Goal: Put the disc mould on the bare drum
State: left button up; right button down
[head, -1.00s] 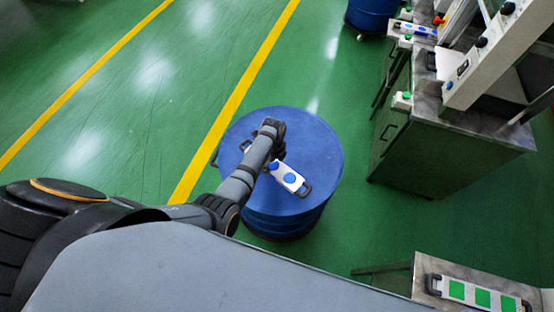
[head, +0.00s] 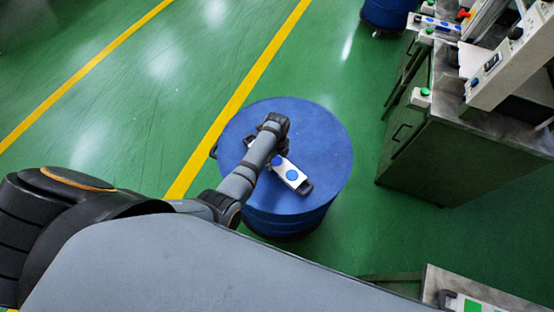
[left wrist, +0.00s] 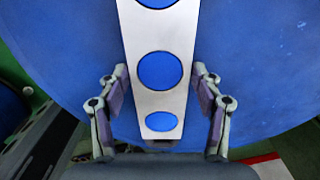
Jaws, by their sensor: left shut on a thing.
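The disc mould (head: 291,175), a white bar with blue round discs and dark end handles, lies over the top of the blue drum (head: 325,150). My left gripper (head: 278,150) is shut on the mould near its middle, partly hidden under my wrist in the head view. In the left wrist view the fingers (left wrist: 160,85) stand on both sides of the mould (left wrist: 159,98), with the drum's blue top (left wrist: 255,50) behind it. I cannot tell whether the mould touches the drum top. My right gripper is not in view.
A grey metal bench (head: 455,155) with machine parts stands to the right. Another blue drum (head: 385,14) is at the top edge. A mould with green patches (head: 470,304) lies on a table at bottom right. Green floor around the drum is clear.

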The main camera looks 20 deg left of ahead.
pick_arm(q)
jog(key=o, duration=1.8)
jog(key=shift+f, duration=0.1)
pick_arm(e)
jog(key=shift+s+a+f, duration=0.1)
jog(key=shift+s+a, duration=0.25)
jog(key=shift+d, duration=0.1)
pick_arm(q)
jog(key=shift+r, duration=0.25)
notch_tip(320, 180, up, 12)
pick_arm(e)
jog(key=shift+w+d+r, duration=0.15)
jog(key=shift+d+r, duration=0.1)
pick_arm(q)
jog(key=shift+f, duration=0.15)
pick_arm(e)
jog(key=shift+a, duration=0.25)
